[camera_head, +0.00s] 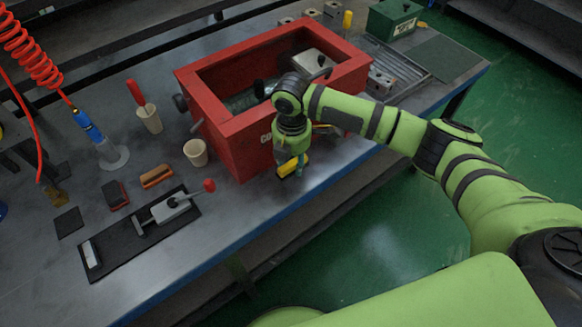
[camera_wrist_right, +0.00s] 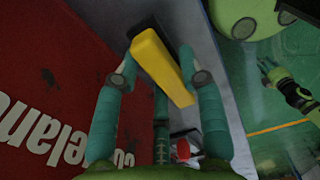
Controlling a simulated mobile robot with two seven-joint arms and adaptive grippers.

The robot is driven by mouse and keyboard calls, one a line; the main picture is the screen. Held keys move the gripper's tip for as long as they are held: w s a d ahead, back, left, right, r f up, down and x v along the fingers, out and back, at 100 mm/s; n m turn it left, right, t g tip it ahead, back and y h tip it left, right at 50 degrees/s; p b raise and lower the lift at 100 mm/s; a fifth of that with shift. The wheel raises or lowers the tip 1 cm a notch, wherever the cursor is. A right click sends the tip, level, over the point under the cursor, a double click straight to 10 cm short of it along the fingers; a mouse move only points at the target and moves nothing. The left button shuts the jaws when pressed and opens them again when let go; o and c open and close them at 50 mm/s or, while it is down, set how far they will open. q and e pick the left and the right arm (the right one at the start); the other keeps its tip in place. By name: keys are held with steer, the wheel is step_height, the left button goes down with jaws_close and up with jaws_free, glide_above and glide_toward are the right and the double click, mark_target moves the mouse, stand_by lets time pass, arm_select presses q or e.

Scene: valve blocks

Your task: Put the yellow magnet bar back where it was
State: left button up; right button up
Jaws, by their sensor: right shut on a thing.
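The yellow magnet bar (camera_head: 292,166) is at the front face of the red box (camera_head: 245,148), near the table's front edge. My right gripper (camera_head: 290,158) points down there, with its fingers partly hidden by the wrist. In the right wrist view the yellow bar (camera_wrist_right: 163,65) lies slantwise between the fingertips of the right gripper (camera_wrist_right: 161,78), which is shut on it. The red box wall (camera_wrist_right: 55,90) with white lettering stands close beside the fingers. I cannot tell whether the bar touches the box or the table.
On the table left of the box are a beige cup (camera_head: 196,153), a cup with a red-handled tool (camera_head: 149,118), an orange-brown block (camera_head: 156,176) and a black mat (camera_head: 110,250) with a red-knobbed clamp (camera_head: 172,207). A green box (camera_head: 393,19) stands at the back right.

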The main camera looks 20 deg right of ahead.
mark_target(291, 169)
step_height(291, 169, down, 4)
steer(key=shift+w+r+p, duration=0.1)
steer(key=shift+r+p, duration=0.05)
steer(key=shift+p, duration=0.3)
steer(key=shift+a+f, duration=0.1)
steer(key=shift+f, duration=0.1)
steer(key=shift+f, duration=0.2)
steer(key=o, duration=1)
steer(key=shift+r, duration=0.3)
step_height(291, 169, up, 12)
steer(key=shift+f+b, duration=0.1)
steer(key=shift+b, duration=0.95)
